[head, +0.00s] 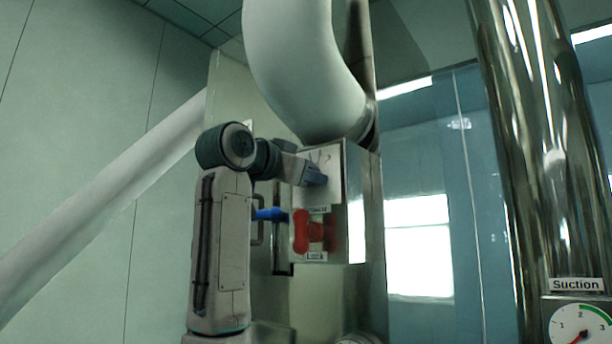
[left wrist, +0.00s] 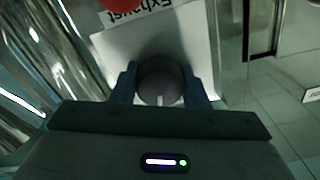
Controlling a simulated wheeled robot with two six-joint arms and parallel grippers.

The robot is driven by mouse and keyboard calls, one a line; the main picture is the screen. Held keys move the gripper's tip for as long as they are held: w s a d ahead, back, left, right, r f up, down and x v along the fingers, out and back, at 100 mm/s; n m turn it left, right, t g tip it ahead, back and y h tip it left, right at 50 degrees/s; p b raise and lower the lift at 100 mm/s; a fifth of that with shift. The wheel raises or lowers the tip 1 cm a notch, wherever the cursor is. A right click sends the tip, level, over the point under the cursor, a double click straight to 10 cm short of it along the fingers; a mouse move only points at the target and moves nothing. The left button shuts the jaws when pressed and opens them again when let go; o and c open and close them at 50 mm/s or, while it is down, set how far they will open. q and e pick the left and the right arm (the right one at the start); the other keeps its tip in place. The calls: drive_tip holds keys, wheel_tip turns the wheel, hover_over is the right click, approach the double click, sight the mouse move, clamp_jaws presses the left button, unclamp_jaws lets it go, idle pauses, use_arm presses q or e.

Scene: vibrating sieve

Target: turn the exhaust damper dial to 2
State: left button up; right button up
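The exhaust damper dial (left wrist: 160,82) is a round grey knob with a pale mark on its near side, in the left wrist view. An upside-down "Exhaust" label (left wrist: 150,12) sits beside it on a white plate. My left gripper (left wrist: 161,80) has one blue finger on each side of the knob, and both appear to touch it. In the head view my left gripper (head: 314,177) is at the upper front of a metal box (head: 356,205). My right gripper is not in view.
A red handle (head: 303,232) sits just below my gripper on the same box, with a blue handle (head: 269,214) to its left. A large white duct (head: 300,70) rises above. A steel pipe (head: 540,140) and suction gauge (head: 580,324) stand at right.

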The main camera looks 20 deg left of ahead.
use_arm(q)
drive_tip(key=o, duration=0.4)
drive_tip(key=shift+o, duration=0.2)
drive_tip(key=shift+s, duration=0.1)
drive_tip(key=shift+s+a+f+b, duration=0.1)
drive_tip(key=shift+s+a+b, duration=0.05)
drive_tip(key=shift+s+b, duration=0.2)
drive_tip(key=b+v, duration=0.5)
drive_tip(key=v, duration=0.5)
